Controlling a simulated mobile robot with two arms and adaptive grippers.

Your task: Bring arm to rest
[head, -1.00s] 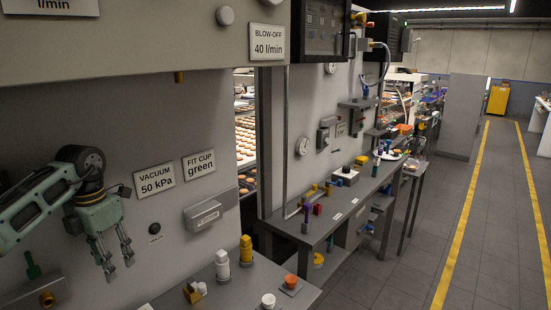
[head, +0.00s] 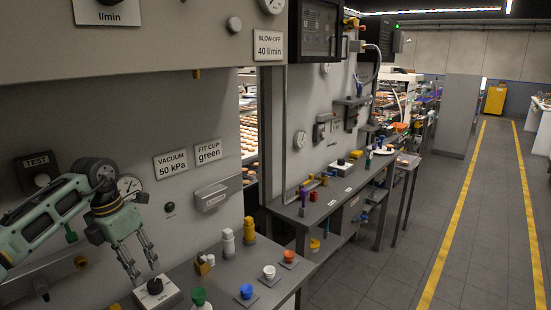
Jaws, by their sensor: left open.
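My left arm (head: 55,215) comes in from the left in the head view. My left gripper (head: 141,266) is open and empty, with its fingers pointing down. It shows in front of the grey machine panel, above the near bench (head: 228,278). A white box with a black knob (head: 155,288) shows just below the fingertips; I cannot tell the gap between them. My right gripper is not in view.
The near bench holds a green cup (head: 199,297), a blue cup (head: 246,291), a white cup (head: 269,271), an orange cup (head: 289,256) and white and yellow bottles (head: 228,242). The aisle floor (head: 400,235) at right is clear.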

